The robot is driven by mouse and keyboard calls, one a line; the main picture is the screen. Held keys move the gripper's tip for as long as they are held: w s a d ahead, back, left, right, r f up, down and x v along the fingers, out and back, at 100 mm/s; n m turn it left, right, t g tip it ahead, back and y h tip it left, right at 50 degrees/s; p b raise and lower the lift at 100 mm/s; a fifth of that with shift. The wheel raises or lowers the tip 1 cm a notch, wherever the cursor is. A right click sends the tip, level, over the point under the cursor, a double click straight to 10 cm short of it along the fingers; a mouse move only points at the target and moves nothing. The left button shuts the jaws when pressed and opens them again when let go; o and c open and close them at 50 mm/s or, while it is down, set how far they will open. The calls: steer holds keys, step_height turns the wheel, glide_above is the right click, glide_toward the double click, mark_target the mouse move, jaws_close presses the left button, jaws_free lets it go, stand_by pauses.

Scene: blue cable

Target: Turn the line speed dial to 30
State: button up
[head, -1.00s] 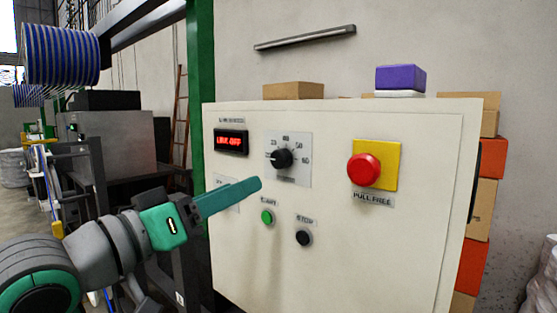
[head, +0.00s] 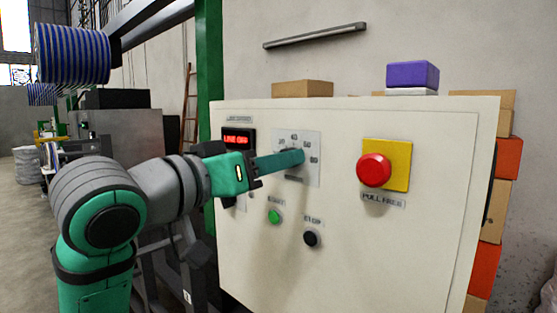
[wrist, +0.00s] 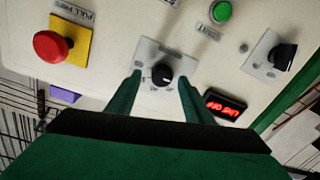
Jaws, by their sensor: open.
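The line speed dial (wrist: 162,74) is a round black knob with a white pointer mark on a light grey plate (wrist: 146,50) in the wrist view. In the head view its numbered plate (head: 311,165) shows, but my fingers mostly hide the knob. My gripper (head: 296,158) is in front of the dial. In the wrist view my gripper (wrist: 160,92) is open, with one green finger on each side of the knob. I cannot tell whether the fingers touch it. The red display (head: 237,140) beside the dial reads "LINE OFF".
A red push button (head: 374,170) on a yellow plate is right of the dial. A green button (head: 274,216) and a black button (head: 312,239) sit below it. Another black knob (wrist: 285,56) shows in the wrist view. Boxes stand behind the panel (head: 420,250).

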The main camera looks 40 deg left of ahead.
steer(key=shift+w+a, duration=0.15)
steer(key=shift+w, duration=0.75)
steer(key=shift+w, duration=0.15)
steer(key=c, duration=1)
steer(key=shift+a, duration=0.1)
steer(key=shift+c, duration=0.2)
